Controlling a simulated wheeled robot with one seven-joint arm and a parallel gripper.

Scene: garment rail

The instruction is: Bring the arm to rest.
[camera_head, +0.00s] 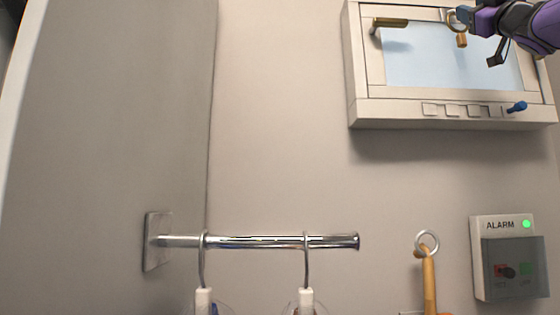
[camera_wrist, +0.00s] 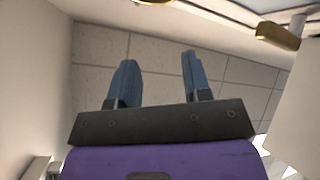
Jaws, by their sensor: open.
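My gripper (camera_wrist: 158,59) shows in the wrist view with its two blue-grey fingers spread apart and nothing between them. Behind the fingers is a grey tiled surface. In the head view my purple and black arm end reaches in at the top right, in front of a wall cabinet (camera_head: 450,108). The fingers are hard to make out there. The arm end overlaps a metal ring with a short wooden piece (camera_head: 461,40) in the picture; I cannot tell whether they touch.
A chrome rail (camera_head: 270,242) on the side panel carries two hangers (camera_head: 204,265). Right of it is a ring on a wooden handle (camera_head: 429,280). An alarm box (camera_head: 482,235) with a green light is on the wall. The cabinet has a brass handle (camera_head: 390,22) and a blue knob (camera_head: 517,107).

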